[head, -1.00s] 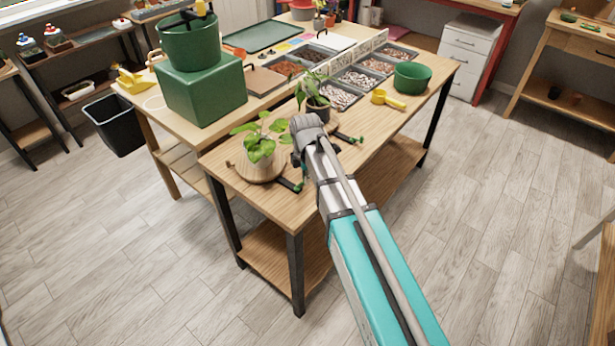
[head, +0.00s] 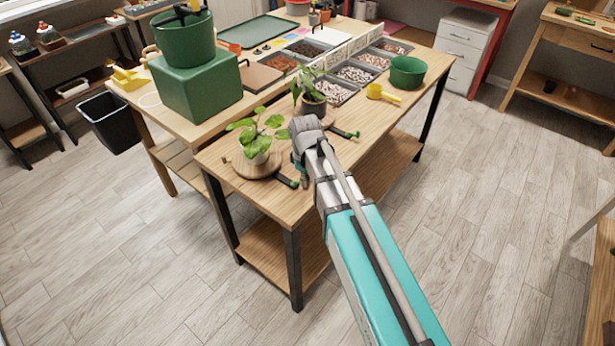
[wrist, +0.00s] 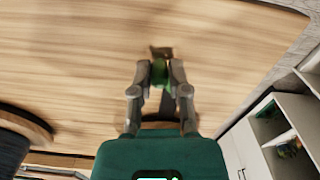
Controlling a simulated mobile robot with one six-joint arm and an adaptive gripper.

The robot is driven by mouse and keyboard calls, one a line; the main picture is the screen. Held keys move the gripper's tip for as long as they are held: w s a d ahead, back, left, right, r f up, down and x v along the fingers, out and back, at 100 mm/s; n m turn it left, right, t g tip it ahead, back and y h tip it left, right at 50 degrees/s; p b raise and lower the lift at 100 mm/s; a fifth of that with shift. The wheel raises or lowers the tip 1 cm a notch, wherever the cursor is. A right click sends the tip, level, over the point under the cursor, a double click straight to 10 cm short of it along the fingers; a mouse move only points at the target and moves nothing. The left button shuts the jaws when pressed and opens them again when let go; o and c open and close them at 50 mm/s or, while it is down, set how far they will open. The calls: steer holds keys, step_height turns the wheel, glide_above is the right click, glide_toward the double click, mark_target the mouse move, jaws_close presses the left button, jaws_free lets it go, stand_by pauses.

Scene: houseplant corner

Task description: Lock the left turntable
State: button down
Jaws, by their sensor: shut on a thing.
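The left turntable (head: 240,171) is a round wooden disc on the near end of the wooden table, bearing a leafy plant in a pale pot (head: 256,154). A dark lever with a green tip (head: 287,181) lies at its right front edge. My gripper (wrist: 160,76) is low over the table, just right of this turntable in the head view. In the wrist view its fingers are shut on a small green grip (wrist: 160,73), with a dark piece beyond it. The fingers hide part of it, and the lever's lock position cannot be told. Another green-tipped lever (head: 346,133) lies farther back.
A second potted plant (head: 311,103) stands behind my wrist. A yellow scoop (head: 382,93), a green bowl (head: 407,72) and trays of pebbles (head: 357,76) are farther back. A green box (head: 195,90) stands on the adjoining table. Bare tabletop lies right of my arm.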

steer(key=m, duration=0.1)
steer(key=s+m, duration=0.1)
steer(key=m, duration=0.3)
steer(key=shift+s+a, duration=0.15)
steer(key=shift+a, duration=0.25)
steer(key=c, duration=0.6)
jaws_free()
steer(key=shift+s, duration=0.1)
steer(key=shift+d, duration=0.1)
